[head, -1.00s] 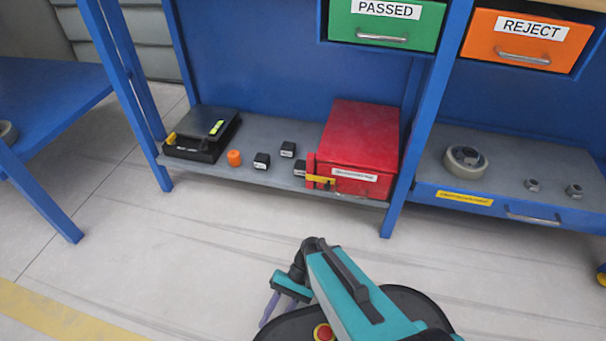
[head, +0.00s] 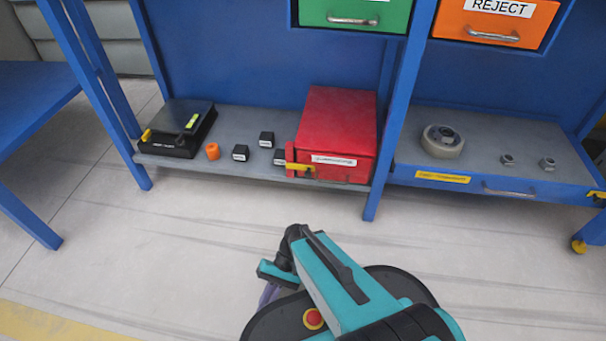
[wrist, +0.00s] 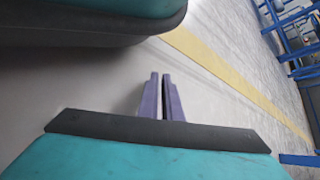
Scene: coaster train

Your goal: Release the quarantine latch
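A red box (head: 338,125) with a white label on its front stands on the lower grey shelf of the blue bench. A yellow latch (head: 299,167) sits at the box's front left edge. My gripper's purple fingers (wrist: 161,98) point away over the floor in the wrist view, close together with nothing between them. In the head view only a bit of the purple fingers shows, low beside my teal arm, well short of the shelf and the box. The label's text is too small to read surely.
Several small black blocks (head: 240,153), an orange cylinder (head: 212,152) and a black device (head: 177,129) lie left of the box. A tape roll (head: 443,141) and two nuts stand on the right shelf. A blue post (head: 384,150) rises right of the box. The floor before the shelf is clear.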

